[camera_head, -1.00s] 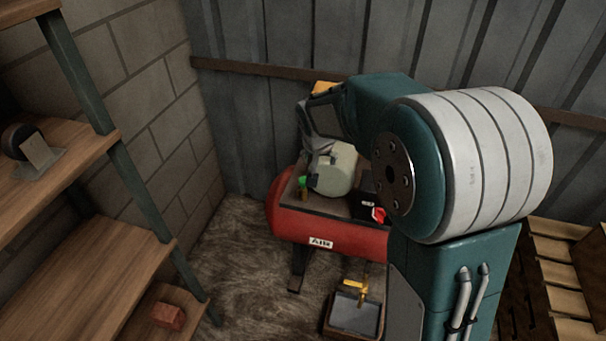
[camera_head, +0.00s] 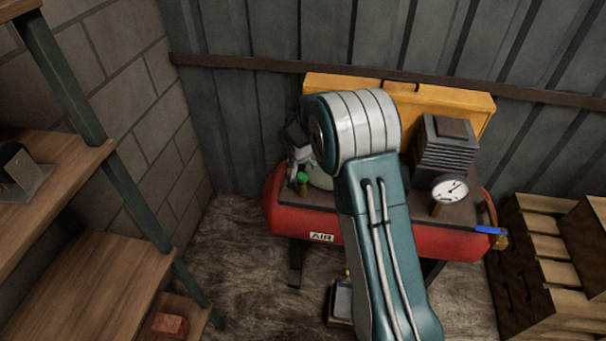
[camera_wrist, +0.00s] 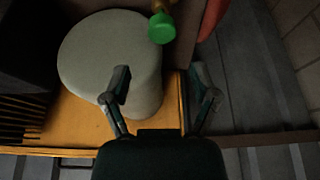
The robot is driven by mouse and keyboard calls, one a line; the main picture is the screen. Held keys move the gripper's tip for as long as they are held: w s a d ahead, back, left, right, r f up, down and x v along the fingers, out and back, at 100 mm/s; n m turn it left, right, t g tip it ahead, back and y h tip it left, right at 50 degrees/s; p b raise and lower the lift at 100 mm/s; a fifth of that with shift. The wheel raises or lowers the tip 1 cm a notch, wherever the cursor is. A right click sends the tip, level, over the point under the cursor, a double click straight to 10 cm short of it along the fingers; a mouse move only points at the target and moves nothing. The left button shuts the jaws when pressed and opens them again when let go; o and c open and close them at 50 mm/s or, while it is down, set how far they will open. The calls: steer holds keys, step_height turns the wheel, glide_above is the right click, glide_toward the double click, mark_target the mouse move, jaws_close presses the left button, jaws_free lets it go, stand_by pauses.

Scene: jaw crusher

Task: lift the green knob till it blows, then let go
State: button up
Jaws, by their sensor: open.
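The green knob (camera_head: 303,178) stands on a brass stem on top of the red air tank, near its left end. In the wrist view the green knob (camera_wrist: 161,28) shows beyond my fingertips, roughly between their lines. My gripper (camera_wrist: 161,82) is open and empty, its two fingers apart, and does not touch the knob. In the head view my gripper (camera_head: 298,145) is a dark shape just above and behind the knob, partly hidden by my arm.
The red tank (camera_head: 285,220) carries a gauge (camera_head: 450,189), a finned block (camera_head: 447,148) and a blue-handled valve (camera_head: 490,230). A yellow panel (camera_head: 440,99) stands behind; wooden shelves (camera_head: 90,285) stand left.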

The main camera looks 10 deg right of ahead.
mark_target(303, 175)
steer(key=x, duration=0.6)
steer(key=shift+w+a+f, duration=0.15)
steer(key=shift+a+f, duration=0.05)
steer(key=shift+f, duration=0.1)
steer(key=shift+w+d+f, duration=0.15)
steer(key=shift+f, duration=0.05)
